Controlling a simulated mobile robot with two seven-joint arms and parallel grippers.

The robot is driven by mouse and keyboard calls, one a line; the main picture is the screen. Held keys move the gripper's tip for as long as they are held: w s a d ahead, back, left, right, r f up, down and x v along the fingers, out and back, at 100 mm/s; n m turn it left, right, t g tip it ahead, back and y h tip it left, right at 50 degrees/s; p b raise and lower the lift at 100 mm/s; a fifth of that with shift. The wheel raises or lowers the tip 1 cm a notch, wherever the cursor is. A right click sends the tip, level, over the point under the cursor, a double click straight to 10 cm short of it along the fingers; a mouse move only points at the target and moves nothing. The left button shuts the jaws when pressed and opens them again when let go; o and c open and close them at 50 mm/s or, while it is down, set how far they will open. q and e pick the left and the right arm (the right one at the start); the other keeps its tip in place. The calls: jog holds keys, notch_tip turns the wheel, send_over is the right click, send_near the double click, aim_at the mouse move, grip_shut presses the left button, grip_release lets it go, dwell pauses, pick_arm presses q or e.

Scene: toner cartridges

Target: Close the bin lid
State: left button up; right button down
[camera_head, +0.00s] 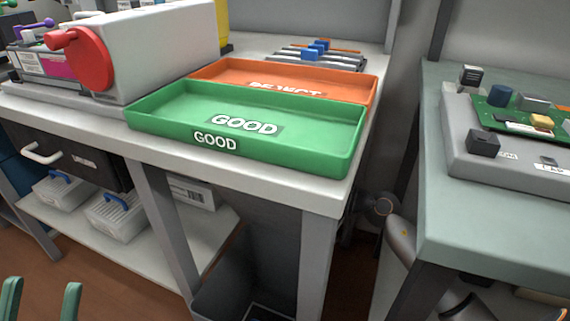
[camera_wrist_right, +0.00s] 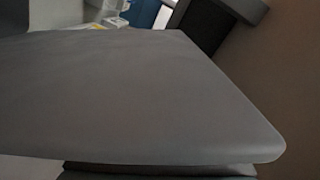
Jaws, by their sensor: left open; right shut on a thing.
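A dark grey bin (camera_head: 205,304) stands on the floor under the workbench, and the bottom of the picture cuts it off. A dark grey upright panel (camera_head: 265,235), which looks like its raised lid, rises behind the opening. In the right wrist view a broad grey panel with a rounded corner (camera_wrist_right: 150,95) fills most of the picture close up; it looks like the lid. My left gripper (camera_head: 41,303) is at the bottom left, its two green fingers apart and empty, well away from the bin. My right gripper's fingers show in neither view.
A green GOOD tray (camera_head: 300,155) and an orange REJECT tray (camera_head: 350,85) sit on the workbench above. Bench legs (camera_head: 318,265) flank the bin. Parts of my right arm (camera_head: 400,238) show between this bench and the green-topped table (camera_head: 490,225).

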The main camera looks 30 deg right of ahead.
jog(key=shift+s+a+f+n, duration=0.45)
jog(key=shift+s+a, duration=0.15)
jog(key=shift+a, duration=0.1)
jog(key=shift+s+a+f+n, duration=0.3)
jog(key=shift+s+a+n, duration=0.15)
jog(key=shift+s+a, duration=0.2)
jog(key=shift+w, duration=0.1)
jog(key=c, duration=0.9)
grip_release()
jog(key=shift+d, duration=0.1)
